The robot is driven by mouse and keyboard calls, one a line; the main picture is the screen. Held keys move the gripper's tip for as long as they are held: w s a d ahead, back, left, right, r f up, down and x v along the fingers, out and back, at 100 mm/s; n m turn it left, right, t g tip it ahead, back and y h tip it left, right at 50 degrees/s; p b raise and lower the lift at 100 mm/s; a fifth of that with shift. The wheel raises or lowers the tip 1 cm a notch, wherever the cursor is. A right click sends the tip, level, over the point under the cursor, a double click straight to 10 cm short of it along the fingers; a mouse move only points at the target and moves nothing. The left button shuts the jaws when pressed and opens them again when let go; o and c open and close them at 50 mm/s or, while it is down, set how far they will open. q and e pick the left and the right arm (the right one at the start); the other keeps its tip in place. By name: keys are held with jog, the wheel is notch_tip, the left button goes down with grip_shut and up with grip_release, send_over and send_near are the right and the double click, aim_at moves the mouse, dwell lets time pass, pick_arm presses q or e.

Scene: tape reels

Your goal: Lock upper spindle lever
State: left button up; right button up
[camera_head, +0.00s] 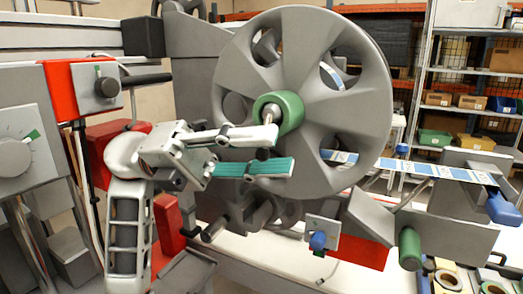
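The upper spindle carries a large grey spoked reel (340,150). At its centre is a green hub (290,113) with a short metal piece, probably the spindle lever (270,113), sticking out towards me. My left gripper (280,150) comes in from the left, just below the hub. Its fingers are apart, with the teal pad of the lower finger showing and nothing clearly held between them. The upper fingertip is close under the metal piece; I cannot tell whether they touch. My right gripper is not in view.
A printed label strip (430,171) runs from behind the reel to the right. A green roller (410,248) and a blue knob (318,240) sit below. Red and grey machine housings (82,90) stand at left. Shelving with bins (470,90) is behind.

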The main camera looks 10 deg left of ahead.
pick_arm(q)
jog(key=c, duration=0.9)
grip_shut()
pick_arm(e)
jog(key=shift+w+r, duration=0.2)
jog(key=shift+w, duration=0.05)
pick_arm(q)
jog(key=shift+w+f+m+b, duration=0.4)
jog(key=shift+m+b, duration=0.25)
jog(key=shift+m, duration=0.25)
jog(key=shift+w+m+g, duration=0.2)
jog(key=shift+m+g, duration=0.2)
jog(key=shift+m, duration=0.1)
jog(key=shift+d+r+m+b, duration=0.1)
jog(key=shift+r+m+b, duration=0.05)
jog(key=shift+m+b, duration=0.25)
jog(key=shift+r, duration=0.1)
jog(key=o, duration=0.9)
grip_release()
jog(key=shift+w, duration=0.1)
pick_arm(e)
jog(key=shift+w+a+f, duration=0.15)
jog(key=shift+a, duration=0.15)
